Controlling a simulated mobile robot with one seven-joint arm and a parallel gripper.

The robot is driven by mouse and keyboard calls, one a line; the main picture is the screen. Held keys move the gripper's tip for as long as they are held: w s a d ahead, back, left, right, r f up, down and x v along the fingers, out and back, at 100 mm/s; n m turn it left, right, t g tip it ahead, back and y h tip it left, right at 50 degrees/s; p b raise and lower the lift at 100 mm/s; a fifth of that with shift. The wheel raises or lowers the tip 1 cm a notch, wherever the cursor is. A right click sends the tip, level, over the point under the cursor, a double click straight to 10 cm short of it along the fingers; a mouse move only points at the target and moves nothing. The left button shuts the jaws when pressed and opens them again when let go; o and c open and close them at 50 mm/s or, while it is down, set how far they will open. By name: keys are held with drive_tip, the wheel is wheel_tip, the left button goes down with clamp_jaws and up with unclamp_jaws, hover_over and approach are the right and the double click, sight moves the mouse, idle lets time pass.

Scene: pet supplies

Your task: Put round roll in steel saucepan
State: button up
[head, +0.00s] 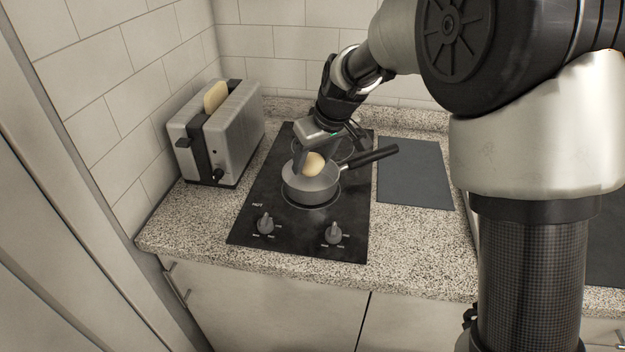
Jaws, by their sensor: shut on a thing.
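The round roll (314,163) is pale tan and shows over the inside of the saucepan, below my gripper. The steel saucepan (311,190) is grey with a dark handle pointing right and back, and it stands on the front burner of the black cooktop. My gripper (312,158) reaches down from the back over the pan and is shut on the roll. The far side of the roll is hidden by the gripper. I cannot tell whether the roll touches the pan's bottom.
A steel toaster (217,133) with a bread slice (215,96) stands left of the cooktop (270,205). Two knobs (265,223) are at the cooktop's front. A dark flat board (413,172) lies to the right. Tiled walls close off the left and back.

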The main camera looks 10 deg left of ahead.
sight(313, 175)
drive_tip(key=shift+f+b, duration=0.35)
drive_tip(key=shift+f, duration=2.25)
drive_tip(key=shift+f, duration=0.2)
drive_tip(key=o, duration=0.8)
drive_tip(key=shift+c, duration=0.2)
drive_tip(key=shift+r, duration=0.1)
drive_tip(key=shift+r, duration=0.3)
drive_tip(key=p+v, duration=0.1)
drive_tip(key=v, duration=1)
drive_tip(key=s+d+r+m+t+h, duration=0.1)
drive_tip(key=s+d+r+m, duration=0.1)
drive_tip(key=s+d+r, duration=0.3)
drive_tip(key=s+d+r+m, duration=0.25)
drive_tip(key=s+d, duration=0.25)
drive_tip(key=d, duration=0.3)
drive_tip(key=s+d+m+h, duration=0.1)
drive_tip(key=s+d+m, duration=0.1)
drive_tip(key=s+d, duration=0.2)
drive_tip(key=s+d+m+t+h, duration=0.1)
drive_tip(key=s+d, duration=0.4)
drive_tip(key=s, duration=0.5)
drive_tip(key=shift+s+d+f+m, duration=0.25)
drive_tip(key=shift+s+f+m, duration=0.1)
drive_tip(key=shift+m, duration=0.2)
